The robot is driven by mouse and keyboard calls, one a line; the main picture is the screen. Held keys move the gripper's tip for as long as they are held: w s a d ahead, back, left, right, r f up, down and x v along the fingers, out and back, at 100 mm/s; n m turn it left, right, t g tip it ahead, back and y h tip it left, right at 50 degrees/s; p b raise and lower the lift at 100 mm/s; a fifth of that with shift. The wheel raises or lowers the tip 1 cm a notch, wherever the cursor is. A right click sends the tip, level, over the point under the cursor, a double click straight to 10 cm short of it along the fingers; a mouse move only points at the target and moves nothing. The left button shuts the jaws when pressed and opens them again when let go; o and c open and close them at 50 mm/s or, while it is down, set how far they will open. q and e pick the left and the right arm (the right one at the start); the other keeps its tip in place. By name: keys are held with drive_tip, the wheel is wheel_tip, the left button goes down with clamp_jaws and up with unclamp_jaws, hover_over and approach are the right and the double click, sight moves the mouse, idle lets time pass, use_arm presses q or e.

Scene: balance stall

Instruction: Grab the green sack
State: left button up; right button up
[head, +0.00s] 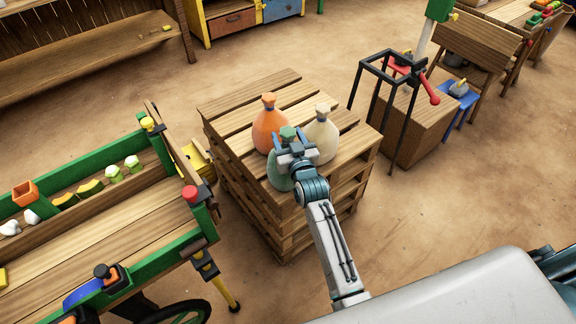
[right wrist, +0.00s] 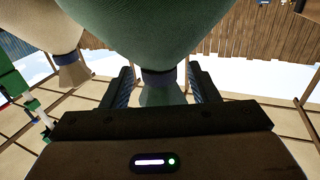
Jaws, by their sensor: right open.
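The green sack (head: 278,178) stands on the wooden pallet stack, at the front of a group of three sacks. My right gripper (head: 290,139) is at its tied neck, and my wrist hides much of the sack. In the right wrist view the green sack (right wrist: 150,30) fills the top middle, and its neck is between the two fingers of my right gripper (right wrist: 162,82). The jaws are open, with a gap on each side of the neck. My left gripper is not in view.
An orange sack (head: 268,128) and a cream sack (head: 322,138) stand close behind the green one on the pallet stack (head: 222,98). A green-edged cart (head: 130,238) stands at left. A black frame stand (head: 399,125) and a crate are at right.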

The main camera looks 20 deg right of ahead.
clamp_jaws()
idle(1.2)
drive_tip(key=shift+w+r, duration=0.1)
drive_tip(key=shift+r, duration=0.15)
